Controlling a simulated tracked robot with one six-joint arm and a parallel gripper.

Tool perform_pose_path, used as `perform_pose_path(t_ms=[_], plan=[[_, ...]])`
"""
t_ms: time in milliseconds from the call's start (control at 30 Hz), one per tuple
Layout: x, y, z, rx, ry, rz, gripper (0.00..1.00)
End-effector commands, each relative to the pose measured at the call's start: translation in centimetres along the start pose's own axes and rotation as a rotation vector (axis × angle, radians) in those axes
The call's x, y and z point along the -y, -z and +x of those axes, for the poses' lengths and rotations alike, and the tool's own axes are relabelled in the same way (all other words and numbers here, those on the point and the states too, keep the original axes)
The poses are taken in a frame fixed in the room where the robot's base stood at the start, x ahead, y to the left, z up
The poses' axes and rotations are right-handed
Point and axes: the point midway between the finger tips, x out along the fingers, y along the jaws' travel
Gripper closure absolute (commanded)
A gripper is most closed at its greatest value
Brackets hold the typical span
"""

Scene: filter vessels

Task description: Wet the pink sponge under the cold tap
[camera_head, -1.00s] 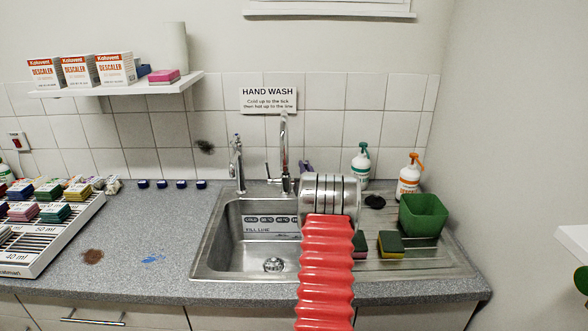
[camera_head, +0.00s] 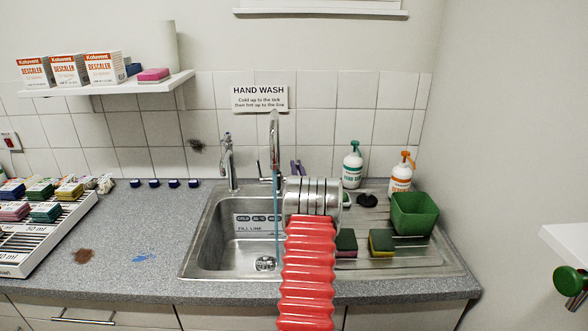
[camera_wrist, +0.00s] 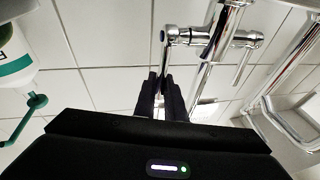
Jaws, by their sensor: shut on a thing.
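A sponge with a dark green top and pink lower side (camera_head: 346,252) lies on the drainer just right of my arm. The tall mixer tap (camera_head: 275,140) stands behind the sink, and a thin bluish water stream (camera_head: 277,235) falls from its spout into the basin. In the head view my arm hides the gripper. The sponge is apart from the stream.
The steel sink (camera_head: 215,235) has a second tap (camera_head: 228,160) at its left back. A yellow-green sponge (camera_head: 382,242), a green tub (camera_head: 415,213) and two pump bottles (camera_head: 352,165) stand right. A sponge rack (camera_head: 60,238) is left. Another pink sponge (camera_head: 153,75) lies on the shelf.

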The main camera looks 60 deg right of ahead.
Motion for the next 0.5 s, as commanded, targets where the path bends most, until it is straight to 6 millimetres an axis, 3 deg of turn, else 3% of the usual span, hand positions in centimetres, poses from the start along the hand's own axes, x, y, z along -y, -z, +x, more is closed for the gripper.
perform_pose_path(t_ms=[67,100,333,500], plan=[[-0.39,0.05,-0.11,0.0,-0.006,0.0,1.0],[-0.4,0.05,-0.11,0.0,-0.006,0.0,0.89],[-0.27,0.03,-0.09,0.0,-0.004,0.0,0.72],[-0.21,0.02,-0.07,0.001,-0.003,0.0,0.71]])
